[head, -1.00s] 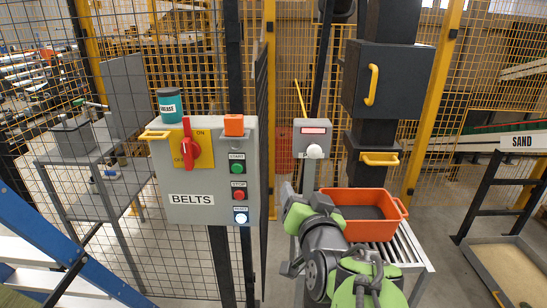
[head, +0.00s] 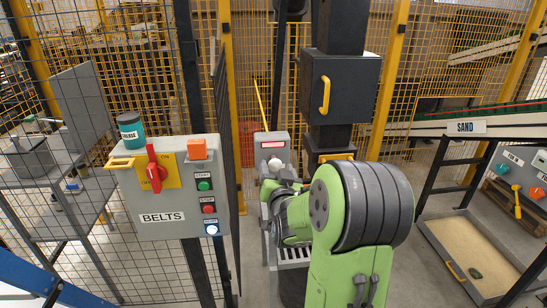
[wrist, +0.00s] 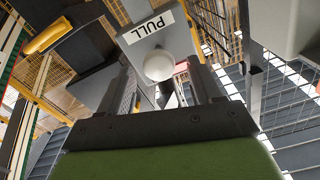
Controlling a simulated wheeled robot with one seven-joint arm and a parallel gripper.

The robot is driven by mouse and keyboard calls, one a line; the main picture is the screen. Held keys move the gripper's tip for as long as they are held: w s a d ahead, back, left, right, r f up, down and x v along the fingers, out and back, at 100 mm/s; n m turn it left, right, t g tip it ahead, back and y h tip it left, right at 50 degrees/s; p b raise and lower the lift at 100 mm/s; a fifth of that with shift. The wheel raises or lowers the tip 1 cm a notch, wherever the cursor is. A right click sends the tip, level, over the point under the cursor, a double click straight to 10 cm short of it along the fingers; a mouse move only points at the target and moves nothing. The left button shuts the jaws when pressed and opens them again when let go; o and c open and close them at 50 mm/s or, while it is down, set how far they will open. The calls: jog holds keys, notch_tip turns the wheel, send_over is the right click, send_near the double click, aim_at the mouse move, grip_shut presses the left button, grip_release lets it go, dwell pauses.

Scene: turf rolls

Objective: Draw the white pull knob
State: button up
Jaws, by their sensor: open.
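The white pull knob (head: 275,164) sticks out from the front of a grey box (head: 271,145) with a red-lit display, on a post. In the wrist view the round knob (wrist: 158,67) shows below a white PULL label (wrist: 145,25). My gripper (wrist: 162,76) is open, with one dark finger on each side of the knob in the picture. I cannot tell whether the knob is between the fingertips or still beyond them; no contact shows. In the head view my arm hides most of the gripper, just below the knob.
A grey BELTS panel (head: 165,187) with a red switch, buttons and a grease tub (head: 131,130) stands left. A dark cabinet (head: 340,88) with a yellow handle stands behind right. A sand tray (head: 475,250) lies at right. Mesh fencing closes the back.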

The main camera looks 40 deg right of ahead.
aim_at(276, 166)
jog(key=x, duration=0.3)
jog(key=shift+w+d, duration=0.1)
jog(key=shift+c, duration=0.3)
